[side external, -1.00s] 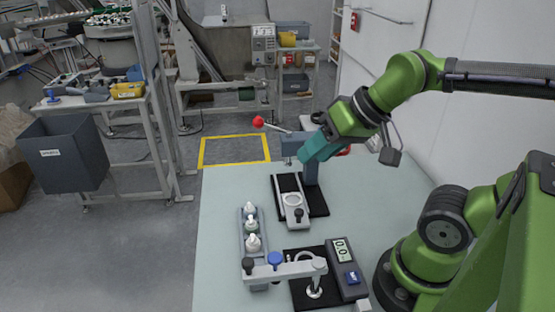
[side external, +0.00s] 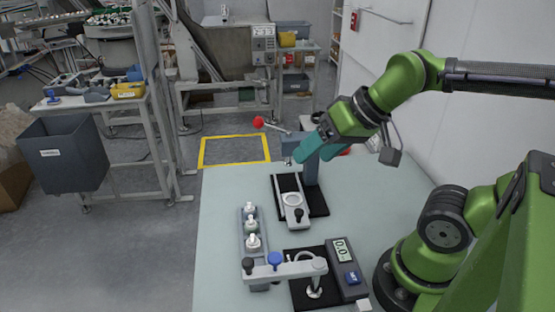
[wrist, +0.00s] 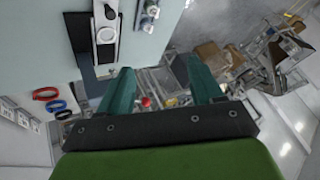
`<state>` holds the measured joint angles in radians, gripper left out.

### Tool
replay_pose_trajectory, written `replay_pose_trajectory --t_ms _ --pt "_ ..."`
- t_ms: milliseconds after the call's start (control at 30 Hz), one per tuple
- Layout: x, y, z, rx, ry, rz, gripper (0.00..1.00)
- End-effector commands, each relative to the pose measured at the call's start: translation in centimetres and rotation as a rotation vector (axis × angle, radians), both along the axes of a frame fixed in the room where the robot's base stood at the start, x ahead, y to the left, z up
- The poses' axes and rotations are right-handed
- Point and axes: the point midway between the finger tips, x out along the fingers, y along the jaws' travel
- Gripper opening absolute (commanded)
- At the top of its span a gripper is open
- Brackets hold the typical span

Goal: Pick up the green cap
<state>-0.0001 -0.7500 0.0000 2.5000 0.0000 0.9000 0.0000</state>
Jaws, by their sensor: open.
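I cannot make out a green cap for certain in either view. In the side view, a grey tray (side external: 242,237) on the table holds a row of small white-topped bottles (side external: 252,242); the middle one (side external: 251,226) looks faintly greenish. My gripper (side external: 306,156) has teal fingers and is tilted downward, open, in the air near the far part of the table by the lever press. It is well above and to the right of the tray. In the wrist view the two fingers (wrist: 160,76) stand apart with nothing between them.
A grey press (side external: 312,172) with a red-knobbed lever (side external: 258,122) stands close to my gripper. A fixture with a blue knob (side external: 275,259) and a digital display (side external: 342,250) are at the near side. The table's left strip and right middle are clear.

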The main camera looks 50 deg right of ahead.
Motion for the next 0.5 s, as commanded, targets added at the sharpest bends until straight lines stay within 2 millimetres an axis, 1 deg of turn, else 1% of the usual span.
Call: replay_pose_trajectory --t_ms 67,167,233,267,367,400,467,500 --pt "0.0 0.3 -0.3 -0.001 0.012 0.011 0.66" --pt "0.4 1.1 -1.3 -0.017 0.059 0.049 0.66" --pt "0.9 1.9 -2.3 -0.082 0.101 0.127 0.66" --pt "1.2 2.3 -2.8 -0.134 0.117 0.194 0.66" --pt "2.2 3.4 -4.2 -0.363 0.143 0.515 0.66" --pt "2.6 3.8 -4.7 -0.449 0.147 0.645 0.66" --pt "3.1 4.4 -5.4 -0.576 0.147 0.851 0.66" --pt "3.5 4.8 -5.8 -0.657 0.145 0.992 0.66"
